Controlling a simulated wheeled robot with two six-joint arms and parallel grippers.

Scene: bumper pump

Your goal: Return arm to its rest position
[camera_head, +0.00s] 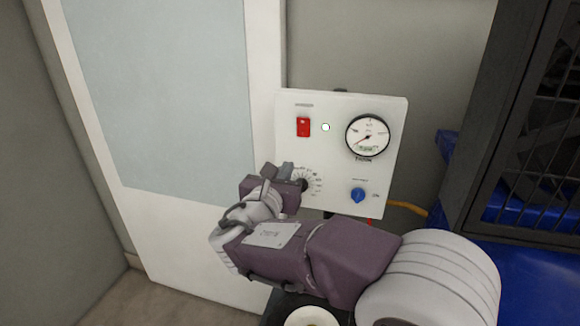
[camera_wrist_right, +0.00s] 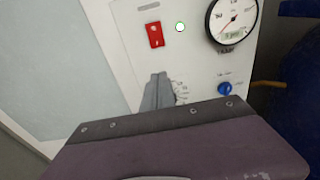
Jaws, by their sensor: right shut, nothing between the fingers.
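My right arm reaches in from the lower right in the head view. My right gripper (camera_head: 285,172) is shut and empty, close in front of the lower left of a white control panel (camera_head: 340,108). In the right wrist view the shut fingers (camera_wrist_right: 158,92) stand beside a dial scale (camera_wrist_right: 181,90), which they partly cover. I cannot tell whether they touch the dial. The panel carries a red switch (camera_head: 303,127), a small pale green light (camera_head: 325,127), a round gauge (camera_head: 368,134) and a blue knob (camera_head: 358,195). My left gripper is not in view.
A white door with a pale blue pane (camera_head: 160,90) stands left of the panel. A dark mesh cabinet (camera_head: 535,130) and blue surfaces (camera_head: 530,275) are at the right. A yellow hose (camera_head: 408,207) runs from the panel's lower right. Floor shows at the lower left.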

